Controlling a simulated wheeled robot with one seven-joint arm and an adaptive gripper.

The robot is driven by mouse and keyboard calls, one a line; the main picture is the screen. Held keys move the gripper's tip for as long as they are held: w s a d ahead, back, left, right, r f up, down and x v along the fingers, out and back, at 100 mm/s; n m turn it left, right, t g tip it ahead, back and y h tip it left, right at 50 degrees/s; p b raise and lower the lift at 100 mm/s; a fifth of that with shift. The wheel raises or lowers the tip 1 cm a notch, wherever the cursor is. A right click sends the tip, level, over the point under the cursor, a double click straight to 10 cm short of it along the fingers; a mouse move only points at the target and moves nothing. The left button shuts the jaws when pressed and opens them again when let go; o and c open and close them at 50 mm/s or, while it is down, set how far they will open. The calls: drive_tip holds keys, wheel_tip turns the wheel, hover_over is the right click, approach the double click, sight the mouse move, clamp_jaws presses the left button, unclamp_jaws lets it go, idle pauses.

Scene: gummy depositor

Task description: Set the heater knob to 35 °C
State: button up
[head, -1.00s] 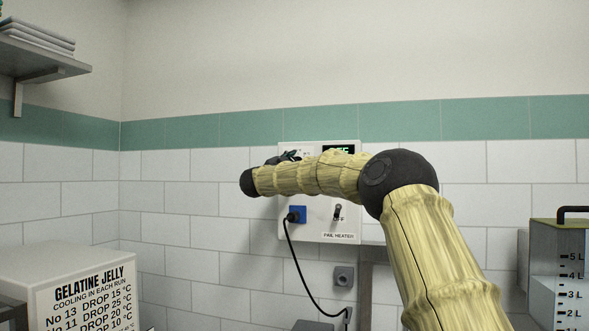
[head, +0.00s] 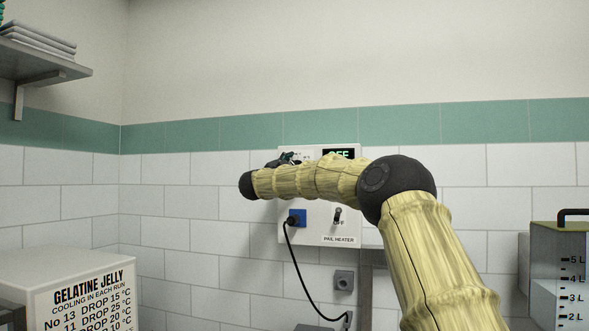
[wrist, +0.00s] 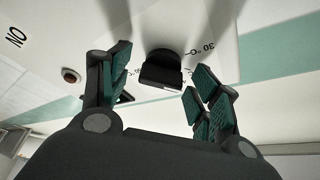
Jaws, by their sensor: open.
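The heater knob (wrist: 162,70) is black and sits on the white panel, between my open fingers in the wrist view. A "30 °C" mark shows just right of it; other scale marks are partly hidden. My gripper (wrist: 162,86) is open, one finger on each side of the knob, with gaps that look clear. In the head view the pail heater (head: 317,228) hangs on the tiled wall, and my gripper (head: 284,160) is at its upper left, mostly behind my forearm. The knob is hidden there. The heater's display (head: 338,154) reads OFF in green, its lower edge covered by my arm.
Below are a toggle switch (head: 338,216) near an OFF label, and a blue socket (head: 296,217) with a black plug and hanging cable. A gelatine jelly sign (head: 88,300) and a graduated container (head: 565,270) stand at the sides.

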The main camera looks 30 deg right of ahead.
drive_tip(key=v, duration=1.2)
idle(0.4)
